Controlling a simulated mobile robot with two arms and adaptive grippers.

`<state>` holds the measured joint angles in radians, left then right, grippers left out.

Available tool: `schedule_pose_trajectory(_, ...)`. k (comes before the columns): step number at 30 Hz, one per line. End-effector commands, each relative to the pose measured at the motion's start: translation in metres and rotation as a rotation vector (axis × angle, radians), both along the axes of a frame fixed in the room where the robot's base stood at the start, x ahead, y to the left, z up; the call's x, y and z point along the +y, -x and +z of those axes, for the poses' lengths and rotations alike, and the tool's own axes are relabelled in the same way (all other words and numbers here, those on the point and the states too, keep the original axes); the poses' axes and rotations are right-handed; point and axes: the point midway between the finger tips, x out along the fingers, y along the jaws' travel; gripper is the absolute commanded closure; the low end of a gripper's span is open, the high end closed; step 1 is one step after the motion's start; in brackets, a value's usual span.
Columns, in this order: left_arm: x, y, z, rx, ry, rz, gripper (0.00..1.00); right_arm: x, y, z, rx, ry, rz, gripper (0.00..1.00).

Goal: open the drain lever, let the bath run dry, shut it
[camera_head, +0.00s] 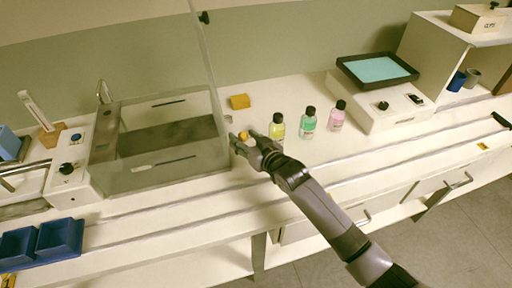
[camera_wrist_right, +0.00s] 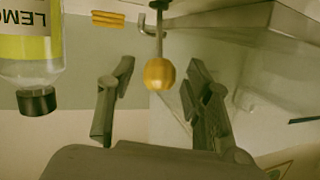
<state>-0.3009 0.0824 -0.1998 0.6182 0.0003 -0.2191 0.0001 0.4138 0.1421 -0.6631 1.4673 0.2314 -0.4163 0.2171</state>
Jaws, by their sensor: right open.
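The bath (camera_head: 150,178) is a clear-walled tank at the left of the bench in the head view. A darker area shows inside it; I cannot tell its water level. The drain lever has a yellow ball knob (camera_head: 243,135) just right of the bath. In the right wrist view the yellow knob (camera_wrist_right: 159,75) sits on a thin metal stem, between my fingertips. My right gripper (camera_head: 245,141) is open around the knob, with a gap on each side in the wrist view (camera_wrist_right: 161,70). My left gripper is not in view.
Yellow (camera_head: 277,127), green (camera_head: 307,124) and pink (camera_head: 337,116) bottles stand right of my gripper; the yellow one is close. A yellow block (camera_head: 239,101) lies behind. A white control box (camera_head: 75,165) adjoins the bath. Blue trays (camera_head: 60,236) sit front left. A tall clear panel (camera_head: 208,65) rises by the bath.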

Motion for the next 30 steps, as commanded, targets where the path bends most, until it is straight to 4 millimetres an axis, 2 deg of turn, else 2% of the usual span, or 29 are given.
schedule_pose_trajectory(16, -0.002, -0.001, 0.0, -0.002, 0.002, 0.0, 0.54, -0.05, 0.076, 0.023, 0.003, 0.002, 0.0, 0.54)
schedule_pose_trajectory(21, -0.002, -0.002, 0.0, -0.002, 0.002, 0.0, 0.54, -0.057, 0.087, 0.027, 0.002, 0.001, 0.001, 0.54)
schedule_pose_trajectory(30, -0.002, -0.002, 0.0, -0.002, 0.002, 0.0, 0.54, -0.058, 0.088, 0.028, 0.002, 0.0, 0.001, 0.54)
